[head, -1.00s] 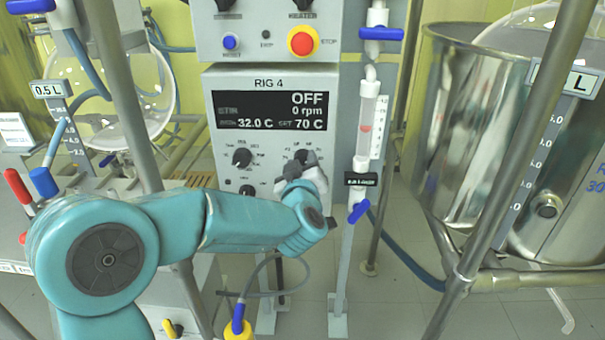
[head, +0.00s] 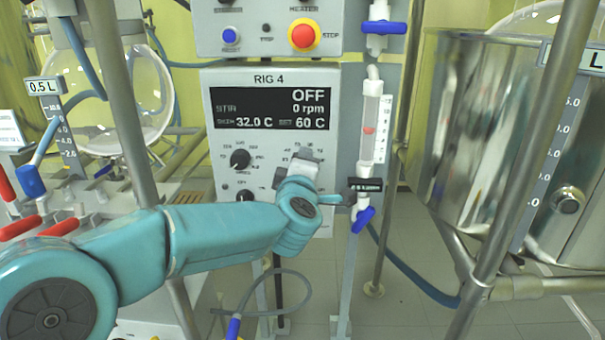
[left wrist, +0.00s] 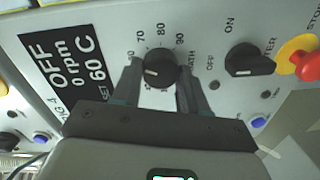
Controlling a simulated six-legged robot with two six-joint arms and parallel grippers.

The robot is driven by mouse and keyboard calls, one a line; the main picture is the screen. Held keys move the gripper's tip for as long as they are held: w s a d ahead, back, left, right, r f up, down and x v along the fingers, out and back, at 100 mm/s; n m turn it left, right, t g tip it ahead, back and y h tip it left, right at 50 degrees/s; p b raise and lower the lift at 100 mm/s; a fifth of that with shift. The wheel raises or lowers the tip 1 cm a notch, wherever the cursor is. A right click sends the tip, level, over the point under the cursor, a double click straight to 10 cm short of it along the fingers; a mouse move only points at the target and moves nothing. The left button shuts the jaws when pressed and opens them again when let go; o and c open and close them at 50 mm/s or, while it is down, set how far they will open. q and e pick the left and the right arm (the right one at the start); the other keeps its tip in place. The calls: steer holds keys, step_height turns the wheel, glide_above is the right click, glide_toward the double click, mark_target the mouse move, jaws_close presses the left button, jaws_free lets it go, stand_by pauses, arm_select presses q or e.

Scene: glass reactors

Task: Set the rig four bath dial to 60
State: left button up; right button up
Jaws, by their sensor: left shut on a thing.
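The rig four panel (head: 222,165) faces me, and its display (head: 270,108) reads OFF, 0 rpm, 32.0 C and SET 60 C. The left wrist view also shows SET 60 C on the display (left wrist: 70,65). The black bath dial (left wrist: 160,70) sits between the fingers of my left gripper (left wrist: 160,76), with numbers such as 70, 80 and 90 printed around it. My left gripper (head: 304,158) is shut on this dial. In the head view the gripper and wrist hide the dial. My right gripper is not in view.
Another black knob (head: 240,159) sits left of my gripper.

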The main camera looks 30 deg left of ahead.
arm_select(q)
steer(key=shift+f+n+b, duration=0.1)
steer(key=shift+n+b, duration=0.25)
steer(key=shift+n, duration=0.25)
steer(key=o, duration=1)
steer(key=shift+o, duration=0.2)
steer(key=f+p+v, duration=0.1)
steer(key=p+v, duration=0.2)
steer(key=v, duration=1.3)
steer(key=shift+s+r+p, duration=0.15)
steer(key=shift+r+p, duration=0.15)
steer(key=shift+r, duration=0.15)
steer(key=shift+d, duration=0.1)
